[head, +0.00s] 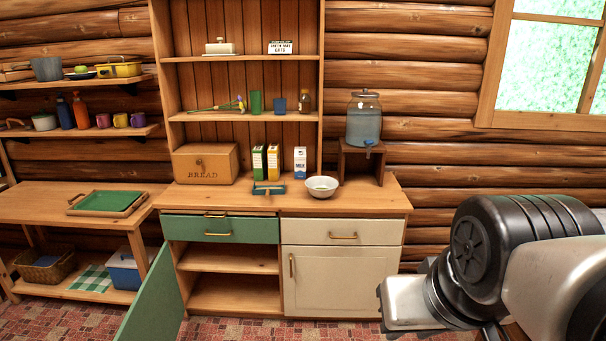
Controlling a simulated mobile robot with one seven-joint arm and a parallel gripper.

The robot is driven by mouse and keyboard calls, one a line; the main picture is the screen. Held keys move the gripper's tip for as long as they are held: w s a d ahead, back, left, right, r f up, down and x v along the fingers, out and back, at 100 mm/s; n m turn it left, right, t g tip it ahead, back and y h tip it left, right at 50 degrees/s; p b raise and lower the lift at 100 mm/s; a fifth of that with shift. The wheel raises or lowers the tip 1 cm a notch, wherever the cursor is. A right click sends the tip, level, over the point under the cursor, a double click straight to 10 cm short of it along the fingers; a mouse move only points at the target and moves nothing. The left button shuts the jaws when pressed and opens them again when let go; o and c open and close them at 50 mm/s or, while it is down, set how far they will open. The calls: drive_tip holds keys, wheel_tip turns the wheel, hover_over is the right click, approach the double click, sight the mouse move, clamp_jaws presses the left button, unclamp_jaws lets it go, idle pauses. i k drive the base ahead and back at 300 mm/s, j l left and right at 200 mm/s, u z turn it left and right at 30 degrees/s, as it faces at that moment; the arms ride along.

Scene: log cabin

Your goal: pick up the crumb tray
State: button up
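A small teal tray with a wooden handle toward the front (269,188), which looks like the crumb tray, lies on the hutch counter (230,200). It is in front of the cartons and left of a white bowl. A larger green tray with a wooden rim (105,203) lies on the left side table. My arm enters at the lower right, well apart from both trays. My gripper's fingers do not show.
Cartons (273,163), a bread box (206,164) and a white bowl (321,187) stand around the small tray. A water dispenser (364,120) is on a stand to the right. A green cabinet door (152,300) hangs open at lower left.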

sight(268, 191)
drive_tip(key=i+u, duration=0.35)
drive_tip(key=i, duration=0.4)
drive_tip(key=i+l+u, duration=0.1)
drive_tip(key=i+u, duration=0.2)
drive_tip(key=i, duration=0.45)
drive_tip(key=i+j+z, duration=0.35)
drive_tip(key=i, duration=0.25)
drive_tip(key=i+j+z, duration=0.35)
drive_tip(key=i+j, duration=0.15)
drive_tip(key=j, duration=0.2)
drive_tip(key=i+j+z, duration=0.35)
drive_tip(key=j, duration=0.35)
drive_tip(key=i, duration=0.1)
